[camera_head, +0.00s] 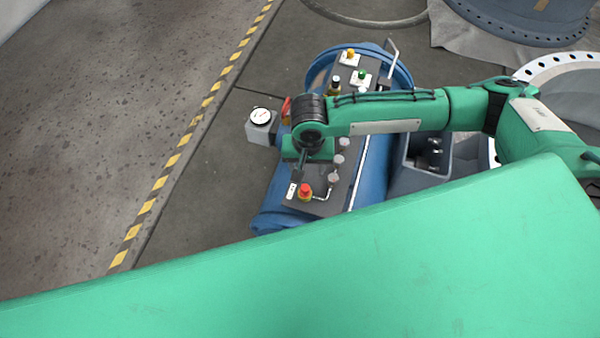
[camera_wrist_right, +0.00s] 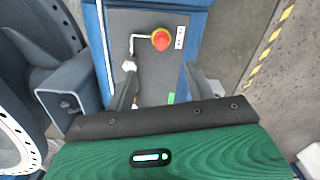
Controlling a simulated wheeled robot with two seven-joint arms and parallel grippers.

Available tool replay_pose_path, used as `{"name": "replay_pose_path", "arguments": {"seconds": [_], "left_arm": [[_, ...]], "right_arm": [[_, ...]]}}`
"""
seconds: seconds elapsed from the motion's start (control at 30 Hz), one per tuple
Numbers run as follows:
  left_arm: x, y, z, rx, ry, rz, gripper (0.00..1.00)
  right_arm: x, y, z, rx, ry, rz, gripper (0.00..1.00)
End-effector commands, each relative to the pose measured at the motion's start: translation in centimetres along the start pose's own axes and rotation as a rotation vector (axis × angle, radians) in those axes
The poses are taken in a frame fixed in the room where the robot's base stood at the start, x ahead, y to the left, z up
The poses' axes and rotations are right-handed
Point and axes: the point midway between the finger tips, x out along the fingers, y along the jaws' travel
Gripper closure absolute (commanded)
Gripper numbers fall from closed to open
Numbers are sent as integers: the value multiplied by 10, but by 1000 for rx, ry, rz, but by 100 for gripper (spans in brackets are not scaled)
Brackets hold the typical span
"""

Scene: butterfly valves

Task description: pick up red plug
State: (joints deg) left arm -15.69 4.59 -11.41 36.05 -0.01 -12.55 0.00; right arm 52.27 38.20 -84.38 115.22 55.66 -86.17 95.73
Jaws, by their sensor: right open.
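A red plug (camera_head: 305,190), a round red knob on a yellow ring, stands on the dark panel on the blue cylinder, near the panel's front end. It also shows in the right wrist view (camera_wrist_right: 161,40), at the top centre. My right gripper (camera_head: 298,177) points down over the panel, just behind the plug in the head view. In the right wrist view its two fingers (camera_wrist_right: 160,72) are apart with nothing between them, and the plug lies beyond the fingertips. The height of the fingers over the panel is hard to judge. My left gripper is not in view.
The dark panel (camera_head: 321,205) on the blue tank (camera_head: 272,213) also carries a yellow knob (camera_head: 350,54), a green knob (camera_head: 361,75) and several grey fittings (camera_head: 336,160). A gauge box (camera_head: 261,126) stands left of the tank. Clear floor lies left.

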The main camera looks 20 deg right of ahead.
Motion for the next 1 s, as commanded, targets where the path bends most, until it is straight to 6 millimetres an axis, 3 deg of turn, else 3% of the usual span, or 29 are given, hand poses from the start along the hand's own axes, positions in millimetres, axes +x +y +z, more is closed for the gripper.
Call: {"name": "replay_pose_path", "arguments": {"seconds": [0.13,0.3,0.4,0.57,0.8,1.0], "left_arm": [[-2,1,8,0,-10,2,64],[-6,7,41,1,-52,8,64],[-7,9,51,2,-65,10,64],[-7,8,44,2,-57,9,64],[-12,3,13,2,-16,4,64],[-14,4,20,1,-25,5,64]], "right_arm": [[20,1,1,3,-4,5,46],[55,1,0,0,-2,4,46],[70,0,0,0,-1,3,46],[84,0,0,0,-1,1,46],[107,-2,-3,-1,0,3,46],[133,-2,-3,0,0,3,46]]}}
